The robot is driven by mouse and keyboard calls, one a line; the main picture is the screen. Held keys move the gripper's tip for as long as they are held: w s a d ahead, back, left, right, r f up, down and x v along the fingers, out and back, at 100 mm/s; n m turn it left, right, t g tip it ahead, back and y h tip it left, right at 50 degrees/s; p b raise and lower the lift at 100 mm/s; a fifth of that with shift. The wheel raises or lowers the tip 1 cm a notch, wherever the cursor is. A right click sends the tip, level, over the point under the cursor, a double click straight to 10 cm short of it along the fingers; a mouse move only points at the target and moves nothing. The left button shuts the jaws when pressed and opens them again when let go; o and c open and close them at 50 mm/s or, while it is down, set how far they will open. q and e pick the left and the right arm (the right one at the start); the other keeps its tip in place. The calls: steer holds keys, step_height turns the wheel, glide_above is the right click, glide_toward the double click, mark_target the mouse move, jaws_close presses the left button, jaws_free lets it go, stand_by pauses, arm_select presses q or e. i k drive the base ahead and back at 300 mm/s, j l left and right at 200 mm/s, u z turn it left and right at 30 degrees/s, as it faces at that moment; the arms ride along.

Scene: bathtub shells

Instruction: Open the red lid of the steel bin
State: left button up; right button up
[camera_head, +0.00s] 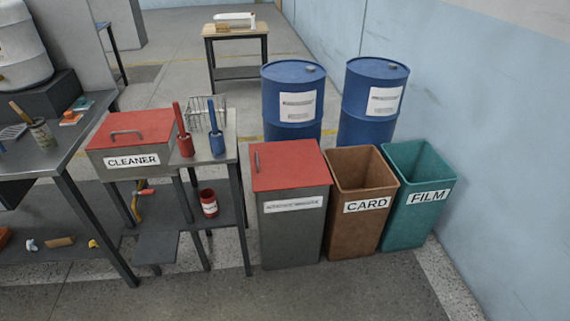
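The steel bin (292,229) is a grey box standing on the floor near the middle of the head view, with a white label on its front that is too small to read. Neither of my grippers shows in this view.
An open brown CARD bin (360,234) and an open green FILM bin (408,226) stand to its right, by the wall. Two blue drums (292,130) stand behind. A red-lidded CLEANER box (130,172) and a metal bench stand left. The floor in front is clear.

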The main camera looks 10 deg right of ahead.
mark_target(283, 165)
steer(key=i+l+u, duration=0.15)
steer(key=i, duration=0.3)
steer(key=i+l+u, duration=0.15)
steer(key=i, duration=0.3)
